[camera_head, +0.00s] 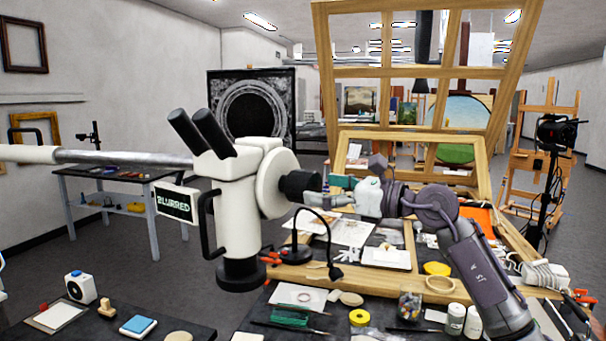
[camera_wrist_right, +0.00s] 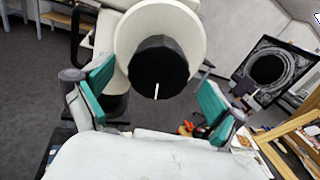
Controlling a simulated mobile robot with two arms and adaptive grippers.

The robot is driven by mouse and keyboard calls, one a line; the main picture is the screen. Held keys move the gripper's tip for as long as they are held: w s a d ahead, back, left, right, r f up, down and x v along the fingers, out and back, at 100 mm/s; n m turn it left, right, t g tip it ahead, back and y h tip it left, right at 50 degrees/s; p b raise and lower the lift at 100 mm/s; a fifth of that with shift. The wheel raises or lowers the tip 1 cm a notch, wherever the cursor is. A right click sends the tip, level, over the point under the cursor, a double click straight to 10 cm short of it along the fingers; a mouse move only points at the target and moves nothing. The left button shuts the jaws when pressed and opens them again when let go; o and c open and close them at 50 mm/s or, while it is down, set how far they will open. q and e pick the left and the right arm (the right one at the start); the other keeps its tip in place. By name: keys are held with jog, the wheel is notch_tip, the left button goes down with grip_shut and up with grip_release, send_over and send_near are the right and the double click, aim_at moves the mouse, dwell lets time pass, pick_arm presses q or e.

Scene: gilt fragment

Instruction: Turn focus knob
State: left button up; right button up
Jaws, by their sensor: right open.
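The white microscope (camera_head: 232,200) with two black eyepieces hangs on a metal boom from the left. A sign (camera_head: 176,204) on its left side reads "BLURRED". The black focus knob (camera_head: 297,186) sticks out to the right from a round white housing (camera_head: 273,184). In the right wrist view the knob (camera_wrist_right: 158,68) faces the camera, its white mark near the lower edge and almost upright. My right gripper (camera_head: 318,198) is just right of the knob. Its teal-padded fingers (camera_wrist_right: 156,80) are open on either side of the knob, with visible gaps. My left gripper is out of view.
A black gooseneck lamp (camera_head: 318,215) stands below my right gripper. A wooden frame easel (camera_head: 400,72) rises behind it. A side table (camera_head: 118,178) stands back left.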

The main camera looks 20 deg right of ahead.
aim_at(315, 187)
jog(key=shift+p+x, duration=0.65)
jog(key=shift+x, duration=1.5)
jog(key=shift+c, duration=0.2)
jog(key=c, duration=1.1)
